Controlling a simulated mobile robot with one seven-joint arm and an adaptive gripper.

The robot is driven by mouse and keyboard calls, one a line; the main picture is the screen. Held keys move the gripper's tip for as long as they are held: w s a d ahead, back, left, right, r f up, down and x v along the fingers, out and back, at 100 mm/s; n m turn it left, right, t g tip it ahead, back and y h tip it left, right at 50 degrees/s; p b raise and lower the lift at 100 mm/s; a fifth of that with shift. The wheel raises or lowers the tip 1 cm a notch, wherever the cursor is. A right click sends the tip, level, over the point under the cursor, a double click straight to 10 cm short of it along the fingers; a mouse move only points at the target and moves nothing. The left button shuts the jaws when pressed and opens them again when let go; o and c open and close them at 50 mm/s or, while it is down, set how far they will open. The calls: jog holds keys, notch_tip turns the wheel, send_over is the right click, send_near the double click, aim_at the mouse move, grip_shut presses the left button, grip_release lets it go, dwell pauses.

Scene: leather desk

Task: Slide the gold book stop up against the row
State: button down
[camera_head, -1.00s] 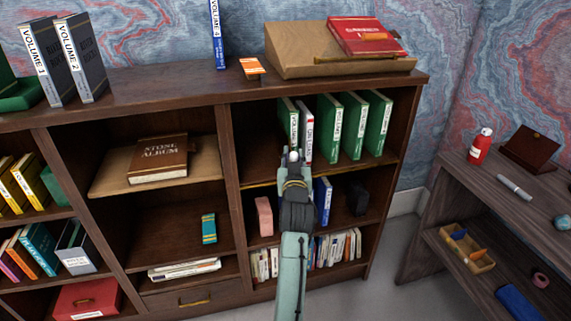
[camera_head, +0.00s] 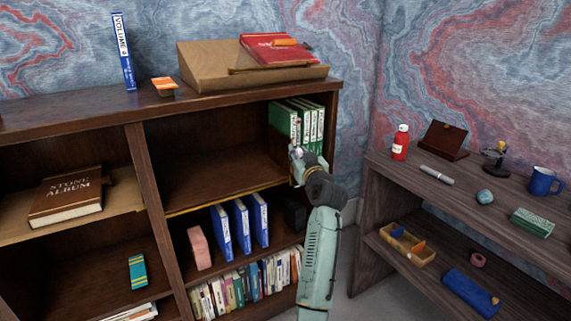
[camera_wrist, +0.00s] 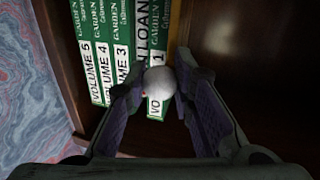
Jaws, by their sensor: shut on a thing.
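The row of green volumes (camera_head: 284,122) stands upright at the right end of the upper right shelf, packed together. The wrist view shows their spines, with Volume 5 (camera_wrist: 97,75) at the left, then Volumes 4 and 3, an "on loan" spine (camera_wrist: 150,35) and Volume 1 (camera_wrist: 156,107). My gripper (camera_head: 296,152) is at the left front of the row, in front of the shelf. It is shut on a pale round knob (camera_wrist: 159,83), which lies between the fingers close to Volume 1.
A gold rail (camera_head: 215,198) runs along the shelf's front edge. The shelf left of the row is bare. Below stand a pink block (camera_head: 199,246), blue books (camera_head: 241,226) and a black block (camera_head: 294,215). A side desk (camera_head: 383,181) is at right.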

jog(key=shift+w+d+r, duration=0.1)
jog(key=shift+w+d, duration=0.1)
jog(key=shift+d, duration=0.15)
jog(key=c, duration=1.3)
grip_release()
jog(key=shift+c, duration=0.2)
jog(key=v, duration=1.2)
jog(key=shift+a, duration=0.1)
